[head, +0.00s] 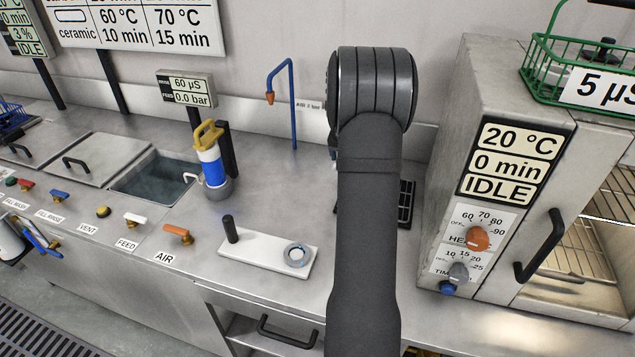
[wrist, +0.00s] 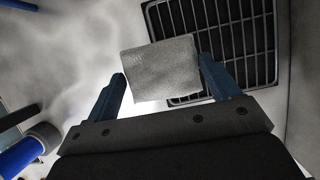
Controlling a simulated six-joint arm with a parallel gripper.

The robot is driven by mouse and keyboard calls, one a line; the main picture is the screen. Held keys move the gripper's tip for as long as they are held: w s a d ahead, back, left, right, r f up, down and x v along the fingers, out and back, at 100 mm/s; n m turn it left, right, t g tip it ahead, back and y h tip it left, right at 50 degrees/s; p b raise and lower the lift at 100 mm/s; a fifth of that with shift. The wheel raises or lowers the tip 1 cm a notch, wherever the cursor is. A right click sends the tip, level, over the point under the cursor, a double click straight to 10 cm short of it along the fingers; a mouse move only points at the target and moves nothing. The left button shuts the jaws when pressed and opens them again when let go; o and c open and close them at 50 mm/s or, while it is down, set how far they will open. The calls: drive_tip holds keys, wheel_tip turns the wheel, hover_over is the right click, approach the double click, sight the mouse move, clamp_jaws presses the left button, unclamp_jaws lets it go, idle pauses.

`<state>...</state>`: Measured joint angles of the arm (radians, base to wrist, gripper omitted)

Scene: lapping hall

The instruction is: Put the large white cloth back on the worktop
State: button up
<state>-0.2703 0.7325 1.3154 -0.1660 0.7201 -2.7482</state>
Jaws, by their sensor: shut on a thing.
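The white cloth, a flat, roughly square piece that looks light grey here, is between my gripper's blue fingers in the wrist view (wrist: 160,66). My gripper (wrist: 163,69) is shut on it, one finger at each side edge. The cloth is over the steel worktop (wrist: 70,60), beside and partly in front of a black grid (wrist: 235,45); its height above the worktop is hard to tell. In the head view the worktop (head: 270,195) shows, but my arm hides my gripper and the cloth.
The black grid (head: 407,203) lies right of my arm, beside the oven cabinet (head: 470,110). A white plate (head: 265,258) with a black peg and a ring lies at the front. A blue-white canister (head: 212,168) stands by the sink.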

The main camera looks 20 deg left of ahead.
drive_tip(key=shift+w+f, duration=0.1)
drive_tip(key=shift+w, duration=0.2)
drive_tip(key=a+f, duration=0.2)
drive_tip(key=a, duration=0.1)
drive_tip(key=w+a+f, duration=0.1)
drive_tip(key=a+f, duration=0.1)
drive_tip(key=a, duration=0.2)
drive_tip(key=w+a+f, duration=0.1)
drive_tip(key=a+f, duration=0.1)
drive_tip(key=a, duration=0.2)
drive_tip(key=shift+f, duration=2.4)
drive_tip(key=shift+f, duration=0.2)
drive_tip(key=o, duration=0.9)
drive_tip(key=v, duration=1.2)
drive_tip(key=shift+w+r, duration=0.1)
drive_tip(key=shift+r, duration=0.15)
